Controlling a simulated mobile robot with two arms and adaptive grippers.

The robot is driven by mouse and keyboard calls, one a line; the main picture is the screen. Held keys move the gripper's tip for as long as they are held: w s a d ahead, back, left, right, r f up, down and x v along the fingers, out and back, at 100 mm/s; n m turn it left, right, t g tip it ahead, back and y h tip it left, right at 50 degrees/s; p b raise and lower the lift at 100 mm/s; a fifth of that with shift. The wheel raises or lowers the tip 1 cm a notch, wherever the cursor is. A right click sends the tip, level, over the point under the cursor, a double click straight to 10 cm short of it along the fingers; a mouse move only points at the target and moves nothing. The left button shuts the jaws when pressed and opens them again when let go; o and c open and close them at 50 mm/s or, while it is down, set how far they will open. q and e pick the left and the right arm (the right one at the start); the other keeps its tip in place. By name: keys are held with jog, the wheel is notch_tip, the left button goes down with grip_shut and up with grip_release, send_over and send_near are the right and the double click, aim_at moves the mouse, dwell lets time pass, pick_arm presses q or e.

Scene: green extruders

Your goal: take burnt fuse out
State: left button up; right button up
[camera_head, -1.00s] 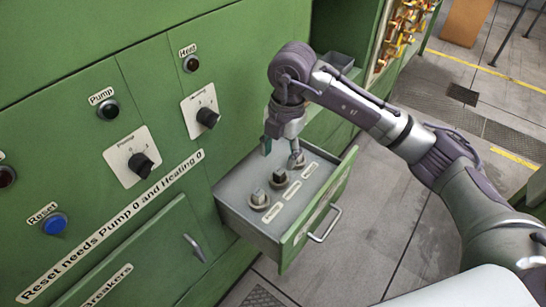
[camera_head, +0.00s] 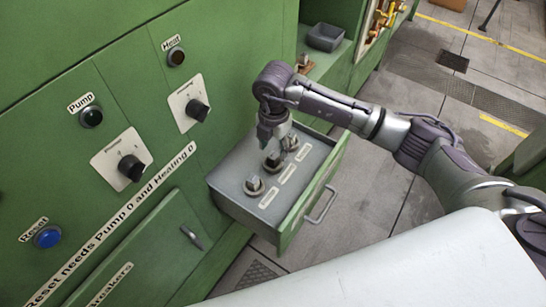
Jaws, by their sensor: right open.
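The near fuse (camera_head: 253,186) stands clear to view. The middle fuse (camera_head: 273,164) shows just below my gripper, and the far fuse (camera_head: 290,143) is partly hidden beside it. My right gripper (camera_head: 275,143) is open and points down over the drawer, close above the middle and far fuses. Whether a finger touches a fuse cannot be told. My left gripper is not in view.
The drawer's green front with its handle (camera_head: 322,206) stands on the right. Knobs and buttons, including the blue reset button (camera_head: 48,237), are on the cabinet at left. A small grey tray (camera_head: 325,37) sits on a shelf behind. Open floor lies to the right.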

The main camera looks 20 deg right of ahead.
aim_at(273, 153)
jog(key=f, duration=0.3)
jog(key=shift+w+p, duration=0.2)
jog(key=shift+p, duration=0.1)
jog(key=shift+a+f, duration=0.1)
jog(key=c, duration=0.6)
grip_shut()
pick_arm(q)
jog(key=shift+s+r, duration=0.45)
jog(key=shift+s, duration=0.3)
